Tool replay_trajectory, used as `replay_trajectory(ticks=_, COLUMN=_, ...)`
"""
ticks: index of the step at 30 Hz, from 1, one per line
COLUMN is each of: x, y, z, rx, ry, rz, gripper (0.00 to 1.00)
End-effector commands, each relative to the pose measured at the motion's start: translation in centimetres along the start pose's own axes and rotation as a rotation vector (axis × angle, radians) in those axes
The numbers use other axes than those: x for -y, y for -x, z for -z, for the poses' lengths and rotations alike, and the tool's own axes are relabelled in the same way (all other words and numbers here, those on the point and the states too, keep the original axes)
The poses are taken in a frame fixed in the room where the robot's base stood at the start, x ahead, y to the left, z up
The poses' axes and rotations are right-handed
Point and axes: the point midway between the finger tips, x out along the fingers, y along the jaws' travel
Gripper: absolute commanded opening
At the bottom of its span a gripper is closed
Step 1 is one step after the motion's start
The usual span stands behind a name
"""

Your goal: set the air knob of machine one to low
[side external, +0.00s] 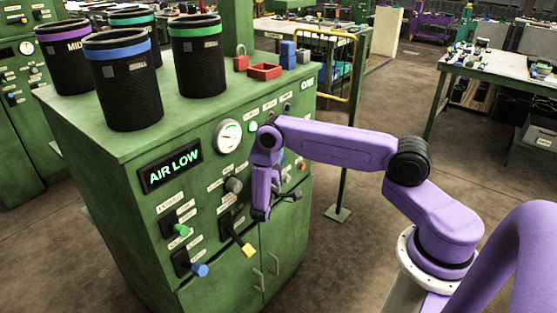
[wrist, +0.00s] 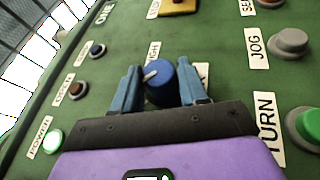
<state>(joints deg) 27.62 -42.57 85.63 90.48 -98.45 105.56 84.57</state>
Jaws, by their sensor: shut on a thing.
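Machine one is the green cabinet (side external: 130,220) with "ONE" on its upper right edge. Its lit display (side external: 171,165) reads "AIR LOW". In the wrist view, a round blue knob (wrist: 159,84) with a pale pointer mark sits on the green panel. Another label, right of the knob, is mostly hidden by a finger. In the side view, my purple wrist hides most of the grip.
Around the grip are a green power button (wrist: 54,141), a grey jog button (wrist: 290,41) and a green turn button (wrist: 308,126). Black sleeves (side external: 126,90), a red tray (side external: 264,72) and a padlock (side external: 241,60) stand on top of the cabinet.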

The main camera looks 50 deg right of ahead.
Motion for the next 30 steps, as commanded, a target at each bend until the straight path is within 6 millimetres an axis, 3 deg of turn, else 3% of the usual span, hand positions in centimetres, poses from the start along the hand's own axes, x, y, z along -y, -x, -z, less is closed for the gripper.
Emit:
replay_trajectory(ticks=9, x=0.16, y=-0.07, z=-0.1, rx=-0.007, ry=0.046, rz=-0.116, gripper=0.12)
replay_trajectory(ticks=25, x=0.09, y=-0.12, z=-0.07, rx=-0.009, ry=0.053, rz=-0.14, gripper=0.12)
replay_trajectory(ticks=26, x=0.09, y=-0.12, z=-0.07, rx=-0.009, ry=0.053, rz=-0.14, gripper=0.46)
replay_trajectory(ticks=27, x=0.08, y=-0.13, z=-0.07, rx=-0.009, ry=0.053, rz=-0.14, gripper=0.59)
replay_trajectory(ticks=28, x=0.09, y=-0.13, z=-0.07, rx=-0.009, ry=0.053, rz=-0.14, gripper=0.68)
replay_trajectory(ticks=30, x=0.11, y=-0.12, z=-0.06, rx=-0.009, ry=0.053, rz=-0.139, gripper=0.68)
